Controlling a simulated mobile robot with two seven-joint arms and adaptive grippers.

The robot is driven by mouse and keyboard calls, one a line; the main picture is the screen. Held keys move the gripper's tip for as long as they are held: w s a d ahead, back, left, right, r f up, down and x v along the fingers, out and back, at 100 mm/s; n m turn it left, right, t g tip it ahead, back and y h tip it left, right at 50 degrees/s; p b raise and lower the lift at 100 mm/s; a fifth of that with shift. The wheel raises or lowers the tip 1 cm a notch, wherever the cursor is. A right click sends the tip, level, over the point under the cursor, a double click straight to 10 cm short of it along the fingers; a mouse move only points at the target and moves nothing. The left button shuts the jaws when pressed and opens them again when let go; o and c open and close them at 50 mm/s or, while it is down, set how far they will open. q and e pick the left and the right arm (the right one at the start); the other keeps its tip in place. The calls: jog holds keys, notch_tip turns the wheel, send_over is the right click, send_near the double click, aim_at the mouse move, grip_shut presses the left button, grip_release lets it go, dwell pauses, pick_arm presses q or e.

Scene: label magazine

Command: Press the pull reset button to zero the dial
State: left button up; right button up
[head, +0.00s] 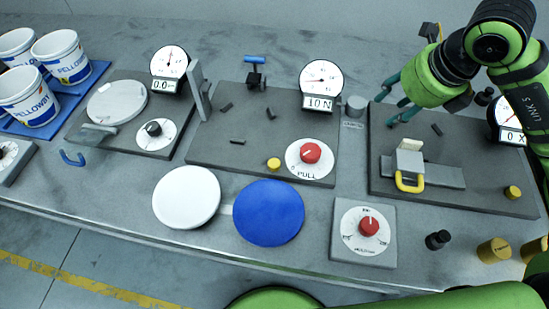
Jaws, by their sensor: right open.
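The pull station's dial (320,78) stands at the back of the middle grey plate, and its display reads 10 N. A red knob (310,153) on a white disc marked PULL sits at that plate's front right. A small yellow button (273,164) is just left of the disc; no reset wording is readable on it. My right gripper (386,111) is open and empty, above the left edge of the right-hand plate. It is right of the pull dial and well apart from the yellow button. My left gripper is not in view.
A short grey cylinder (355,105) with an unreadable label stands between the plates. White disc (187,197), blue disc (268,212) and another red-knob plate (363,252) lie in front. White buckets (62,57) stand far left.

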grip_shut()
dwell(1.0)
